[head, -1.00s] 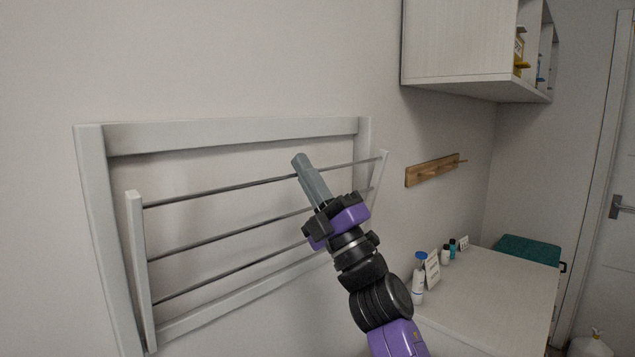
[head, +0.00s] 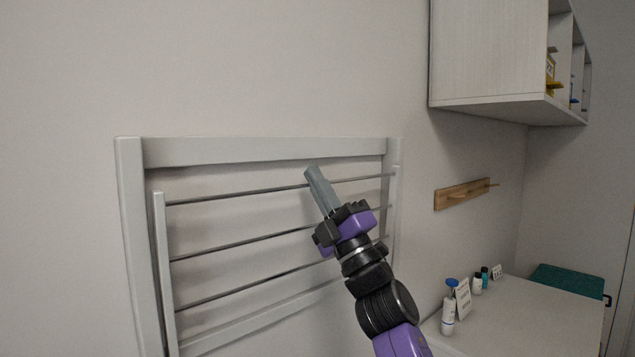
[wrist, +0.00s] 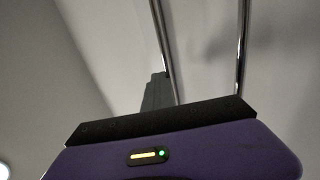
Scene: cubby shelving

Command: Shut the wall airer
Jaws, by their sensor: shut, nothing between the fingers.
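The wall airer (head: 265,152) is a pale grey frame on the wall with an inner rack of thin metal rods. The rack's left side bar (head: 164,270) stands a little out from the frame at its top, so the rack is tilted slightly open. My gripper (head: 312,175) is shut and empty, in front of the upper rod near the rack's right half. I cannot tell if its fingertips touch the rod. The wrist view shows my gripper's fingers (wrist: 155,92) beside the metal rods (wrist: 241,45); the fingertips are close to one rod.
A wooden peg rail (head: 462,194) is on the wall to the right. A pale wall cabinet (head: 487,60) hangs above it. A counter (head: 520,320) at lower right bears bottles (head: 449,308) and small cards. A teal item (head: 568,280) is at the counter's far end.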

